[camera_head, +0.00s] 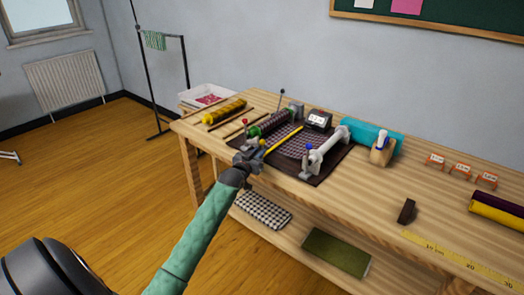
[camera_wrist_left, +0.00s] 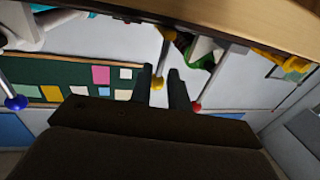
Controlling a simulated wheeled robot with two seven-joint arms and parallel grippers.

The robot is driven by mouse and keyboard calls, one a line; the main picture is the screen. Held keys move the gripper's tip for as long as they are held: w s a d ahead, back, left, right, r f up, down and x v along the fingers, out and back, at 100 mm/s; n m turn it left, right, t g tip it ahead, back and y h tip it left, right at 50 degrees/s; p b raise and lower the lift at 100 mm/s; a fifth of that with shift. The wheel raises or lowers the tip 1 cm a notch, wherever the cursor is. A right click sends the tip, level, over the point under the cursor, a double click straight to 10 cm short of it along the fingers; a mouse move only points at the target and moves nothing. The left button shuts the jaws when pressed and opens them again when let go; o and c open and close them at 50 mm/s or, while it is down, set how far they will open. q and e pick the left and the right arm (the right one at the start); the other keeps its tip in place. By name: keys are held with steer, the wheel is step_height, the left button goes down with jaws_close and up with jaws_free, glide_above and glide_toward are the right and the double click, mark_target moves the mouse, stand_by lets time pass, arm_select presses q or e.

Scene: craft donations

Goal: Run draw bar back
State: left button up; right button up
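On the workbench (camera_head: 232,128) is a fabric winding device on a dark base (camera_head: 318,172). A yellow bar (camera_head: 284,140), which looks like the draw bar, lies slantwise across the checked cloth (camera_head: 296,149), between a dark roll with green ends (camera_head: 270,122) and a pale roller (camera_head: 330,148). My left gripper (camera_head: 250,157) is at the bar's near end. In the left wrist view, its two fingers (camera_wrist_left: 162,90) stand apart on either side of a thin rod with a yellow knob (camera_wrist_left: 157,85); gaps show on both sides. My right gripper is out of view.
A red-knobbed lever (camera_head: 244,122) and blue-knobbed post (camera_head: 309,147) stand close to my left gripper. A counter box (camera_head: 318,120) is behind the cloth. A dark block (camera_head: 407,211) and yellow tape measure (camera_head: 450,253) lie right. Bare benchtop lies between.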

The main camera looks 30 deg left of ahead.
arm_select(q)
steer(key=shift+s+d, duration=0.1)
steer(key=shift+s, duration=0.9)
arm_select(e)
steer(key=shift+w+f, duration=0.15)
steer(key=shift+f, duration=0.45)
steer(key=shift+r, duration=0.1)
